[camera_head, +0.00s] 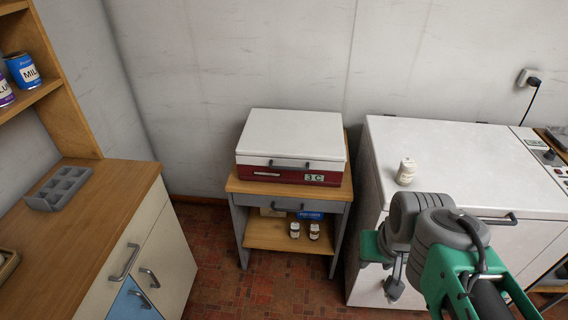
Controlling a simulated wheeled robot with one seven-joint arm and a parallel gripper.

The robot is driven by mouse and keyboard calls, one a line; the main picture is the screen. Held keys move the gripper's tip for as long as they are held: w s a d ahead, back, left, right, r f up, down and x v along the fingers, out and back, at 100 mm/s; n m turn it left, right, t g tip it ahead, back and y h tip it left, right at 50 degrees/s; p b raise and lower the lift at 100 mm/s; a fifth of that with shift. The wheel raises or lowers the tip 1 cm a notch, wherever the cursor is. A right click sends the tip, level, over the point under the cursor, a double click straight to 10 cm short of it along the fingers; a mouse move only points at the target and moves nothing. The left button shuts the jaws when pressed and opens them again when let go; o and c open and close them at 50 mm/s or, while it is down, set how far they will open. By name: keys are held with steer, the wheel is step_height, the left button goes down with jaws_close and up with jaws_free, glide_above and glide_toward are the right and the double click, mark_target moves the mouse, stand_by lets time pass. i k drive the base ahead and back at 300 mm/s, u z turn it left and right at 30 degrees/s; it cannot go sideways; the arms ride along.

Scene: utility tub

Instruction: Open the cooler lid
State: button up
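The cooler (290,172) is a red box with a white lid (293,135) and a small display reading "3 C". It stands on a small wooden table in the middle of the head view. The lid looks shut, with a dark bar handle (290,164) along its front edge. My gripper (385,270) is at the lower right, at the end of my green and grey arm, in front of the white chest. It is apart from the cooler, to its right and nearer to me. Its fingers are partly hidden by the arm, and their opening is unclear.
A white chest (475,165) with its own front handle stands right of the table, a white jar (406,172) on its top. Two small jars (304,231) are on the table's lower shelf. A wooden counter (90,225) with a grey tray (60,188) is at left. Floor between is clear.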

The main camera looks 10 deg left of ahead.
mark_target(299, 140)
steer(key=i, duration=0.35)
steer(key=u, duration=1.75)
